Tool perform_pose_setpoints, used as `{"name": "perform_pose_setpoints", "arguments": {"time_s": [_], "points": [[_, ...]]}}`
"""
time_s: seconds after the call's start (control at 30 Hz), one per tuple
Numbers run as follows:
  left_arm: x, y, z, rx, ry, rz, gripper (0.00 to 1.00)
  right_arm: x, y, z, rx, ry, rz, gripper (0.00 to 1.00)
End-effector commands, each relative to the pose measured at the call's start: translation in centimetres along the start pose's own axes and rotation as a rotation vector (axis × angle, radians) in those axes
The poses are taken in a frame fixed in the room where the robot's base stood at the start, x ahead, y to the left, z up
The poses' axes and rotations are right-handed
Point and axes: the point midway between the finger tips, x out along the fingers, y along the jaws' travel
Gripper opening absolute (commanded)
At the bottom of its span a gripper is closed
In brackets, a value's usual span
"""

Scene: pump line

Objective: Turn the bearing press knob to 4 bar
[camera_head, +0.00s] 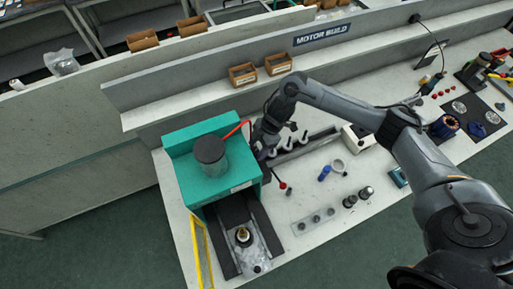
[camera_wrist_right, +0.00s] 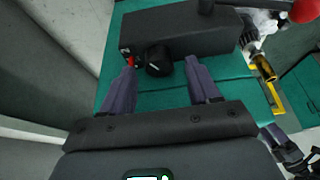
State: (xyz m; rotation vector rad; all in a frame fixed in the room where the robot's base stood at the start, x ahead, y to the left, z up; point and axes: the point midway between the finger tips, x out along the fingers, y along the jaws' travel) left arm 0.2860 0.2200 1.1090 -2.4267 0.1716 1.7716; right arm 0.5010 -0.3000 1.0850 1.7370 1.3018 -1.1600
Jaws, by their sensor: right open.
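The teal bearing press (camera_head: 215,178) stands on the bench at centre left in the head view. Its black knob (camera_wrist_right: 158,60) with a pale pointer line shows in the right wrist view, on the black box (camera_wrist_right: 185,30) on the press's side. My right gripper (camera_wrist_right: 161,66) is open, with one finger on each side of the knob. I cannot tell whether the fingertips touch it. In the head view the right gripper (camera_head: 264,152) is at the press's right side, and the knob is hidden there. The scale marks are too small to read. My left gripper is not in view.
A red-ended lever (camera_head: 282,185) sticks out beside the press, and its red ball (camera_wrist_right: 304,11) is near the wrist view's top right corner. A yellow frame (camera_head: 201,250) is at the press's left. Small parts (camera_head: 324,173) lie on the bench to the right.

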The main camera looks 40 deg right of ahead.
Motion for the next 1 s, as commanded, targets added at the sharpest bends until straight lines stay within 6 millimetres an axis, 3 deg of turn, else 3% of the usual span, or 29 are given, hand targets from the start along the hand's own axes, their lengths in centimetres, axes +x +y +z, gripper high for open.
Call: {"name": "perform_pose_setpoints", "arguments": {"time_s": [0.2,0.5,0.87,1.0], "points": [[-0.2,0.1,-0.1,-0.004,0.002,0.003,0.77,1.3,-0.1,0.0,0.001,0.0,-0.001,0.61],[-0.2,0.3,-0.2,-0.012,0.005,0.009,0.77,1.5,0.0,0.0,0.0,0.0,0.0,0.61],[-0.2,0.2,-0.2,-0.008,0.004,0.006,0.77,1.4,0.0,0.0,0.0,-0.001,0.0,0.06],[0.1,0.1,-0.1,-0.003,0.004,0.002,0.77,1.5,0.1,0.0,-0.034,-0.001,-0.013,0.05]]}}
